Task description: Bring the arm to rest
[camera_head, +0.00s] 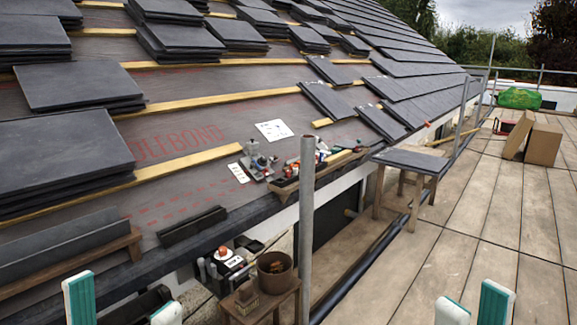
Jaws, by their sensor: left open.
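My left gripper (122,305) is at the bottom left edge, its two white and teal fingers apart with nothing between them. My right gripper (473,305) is at the bottom right, over the deck. Its two fingertips show apart, with a narrower gap and nothing held. Only the fingertips of both grippers are in view; the arms are out of the frame. Neither gripper appears to touch anything.
Slate stacks (62,160) lie on the battened roof. Tools sit on a tray (287,187) near the eave. A scaffold pole (306,230) stands mid-frame. A bucket (274,270) is on a stool below. A slate-topped trestle (413,161) stands right. The deck (490,225) is mostly clear.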

